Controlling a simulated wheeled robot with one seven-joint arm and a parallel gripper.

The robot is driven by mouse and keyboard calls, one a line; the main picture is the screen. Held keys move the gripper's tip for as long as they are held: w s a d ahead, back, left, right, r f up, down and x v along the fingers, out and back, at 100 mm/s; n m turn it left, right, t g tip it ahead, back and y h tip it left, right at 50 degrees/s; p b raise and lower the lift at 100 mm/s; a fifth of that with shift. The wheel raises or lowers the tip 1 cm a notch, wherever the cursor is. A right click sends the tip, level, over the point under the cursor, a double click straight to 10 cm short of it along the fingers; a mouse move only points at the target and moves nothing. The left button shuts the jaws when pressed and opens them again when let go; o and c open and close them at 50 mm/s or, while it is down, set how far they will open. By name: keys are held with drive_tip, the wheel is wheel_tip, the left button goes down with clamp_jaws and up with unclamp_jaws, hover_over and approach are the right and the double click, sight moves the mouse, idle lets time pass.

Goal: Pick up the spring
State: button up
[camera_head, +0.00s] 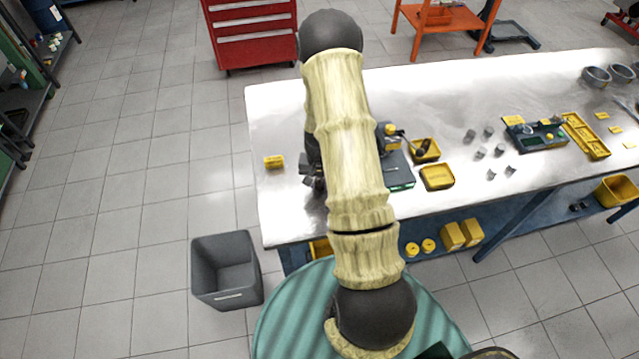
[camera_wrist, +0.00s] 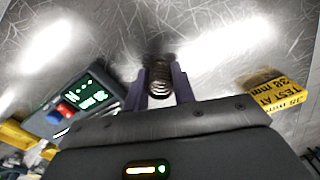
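The spring (camera_wrist: 160,78) is a dark metal coil, seen in the wrist view between the two fingers of my gripper (camera_wrist: 160,82). The fingers lie close along both sides of it, with little or no gap. I cannot tell whether they press on it, or whether it rests on the table or is lifted. In the head view my gripper (camera_head: 313,180) is low over the left part of the metal table (camera_head: 285,215), partly hidden by my arm. The spring is not discernible there.
A yellow block marked "TEST AT 38 mm" (camera_wrist: 272,92) lies right of my gripper in the wrist view. A device with a lit green display (camera_wrist: 75,107) stands to the left. Yellow trays (camera_head: 437,177) and small metal parts (camera_head: 480,153) lie farther right on the table.

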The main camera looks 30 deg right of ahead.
drive_tip(key=shift+r, duration=0.15)
wheel_tip(320, 180, up, 10)
drive_tip(key=b, duration=0.2)
drive_tip(key=shift+b, duration=0.4)
idle(0.5)
